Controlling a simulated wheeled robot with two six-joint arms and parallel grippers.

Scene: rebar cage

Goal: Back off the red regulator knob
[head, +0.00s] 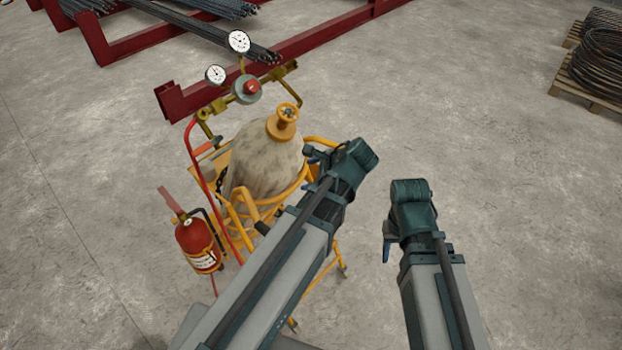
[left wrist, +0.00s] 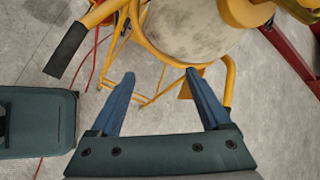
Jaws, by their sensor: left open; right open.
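The red regulator knob (head: 252,87) sits on the front of the regulator body (head: 240,93), above and behind the grey gas cylinder (head: 262,155). Two white dial gauges (head: 238,41) stand by the regulator. My left gripper (head: 313,157) is right of the cylinder and below the knob, apart from it. In the left wrist view its two blue fingers (left wrist: 160,76) are spread and empty, with the cylinder (left wrist: 185,30) beyond them. The knob does not show there. My right gripper (head: 387,248) is further right over the floor, open and away from the cart; its fingers are partly hidden.
The yellow cart frame (head: 240,222) surrounds the cylinder, with a red extinguisher (head: 197,243) on its left. A yellow valve collar (head: 283,122) tops the cylinder. A red steel rack (head: 310,42) with rebar lies behind. Wire coils on a pallet (head: 590,92) stand far right. Floor between is clear.

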